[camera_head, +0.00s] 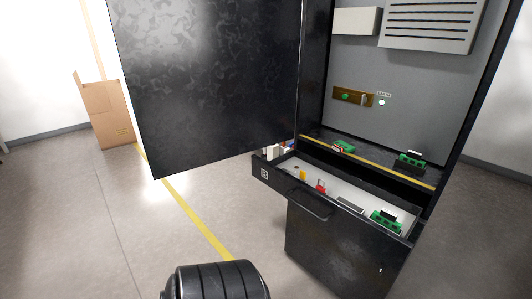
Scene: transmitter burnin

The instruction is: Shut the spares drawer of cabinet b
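The spares drawer (270,184) is pulled out of the front of the dark cabinet (345,250) and stands open. Its black bar handle (309,206) is on the front face, with a small white label at the front's left end. Inside the drawer are a green part (386,221), a grey flat part (350,206), a red part (320,188), a yellow part (302,174) and some pale items at the left. Neither gripper shows. I cannot read a cabinet letter.
The black cabinet door (205,80) hangs wide open to the left, above and left of the drawer. Two green parts (344,146) (410,160) sit on the shelf behind the drawer. A cardboard box (105,112) stands far left. Floor left of the cabinet is clear, with a yellow line.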

